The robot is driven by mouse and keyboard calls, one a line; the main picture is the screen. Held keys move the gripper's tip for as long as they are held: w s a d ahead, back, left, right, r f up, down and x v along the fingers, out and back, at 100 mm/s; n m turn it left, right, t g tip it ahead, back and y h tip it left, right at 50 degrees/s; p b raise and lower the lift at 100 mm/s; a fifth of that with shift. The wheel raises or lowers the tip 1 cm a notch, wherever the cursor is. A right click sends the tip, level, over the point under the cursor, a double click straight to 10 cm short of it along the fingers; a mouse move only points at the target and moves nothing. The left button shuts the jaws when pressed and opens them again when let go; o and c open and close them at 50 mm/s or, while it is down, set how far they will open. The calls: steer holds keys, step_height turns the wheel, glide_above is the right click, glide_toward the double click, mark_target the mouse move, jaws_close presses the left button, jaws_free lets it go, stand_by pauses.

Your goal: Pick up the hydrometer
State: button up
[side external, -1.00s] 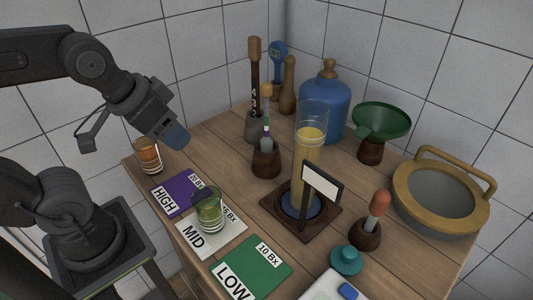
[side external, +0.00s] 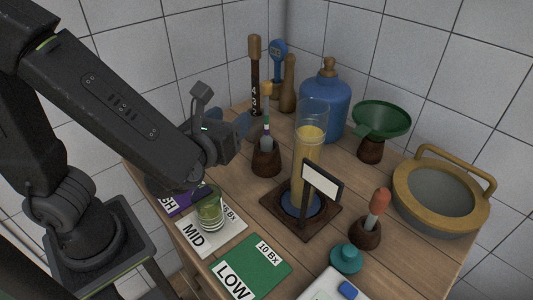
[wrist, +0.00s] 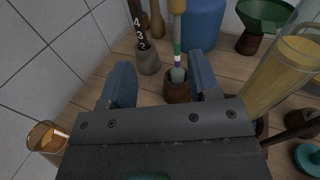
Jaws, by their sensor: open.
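The hydrometer (side external: 266,143) stands upright in a dark wooden holder (side external: 265,163), with a tan top and coloured bands on its stem. In the wrist view the hydrometer (wrist: 178,57) shows between the two blue fingers, nearer the right one, with its holder (wrist: 176,94) below. My gripper (side external: 240,126) is open and empty, just left of the hydrometer in the side view. In the wrist view my gripper (wrist: 160,62) points toward it, with no contact that I can make out.
A grey pot with a numbered stick (wrist: 148,60) stands close by. A tall cylinder of yellow liquid (side external: 306,160), a blue demijohn (side external: 325,107) and a green funnel (side external: 381,120) are to the right. Glasses of amber (wrist: 45,138) and green liquid (side external: 209,211) stand near my arm.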

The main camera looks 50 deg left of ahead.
mark_target(264, 95)
steer(key=shift+m+t+h, duration=0.6)
steer(key=shift+m, duration=0.3)
steer(key=x, duration=0.3)
steer(key=d+x, duration=0.1)
steer(key=x, duration=0.4)
steer(key=shift+w+d+r, duration=0.15)
steer(key=shift+w+d, duration=0.15)
steer(key=shift+w, duration=0.3)
steer(key=shift+a+x, duration=0.15)
steer(key=shift+x, duration=1.15)
steer(key=shift+a+x, duration=0.1)
steer(key=shift+x, duration=1.15)
steer(key=shift+s+r, duration=0.1)
steer(key=shift+r, duration=0.05)
jaws_close()
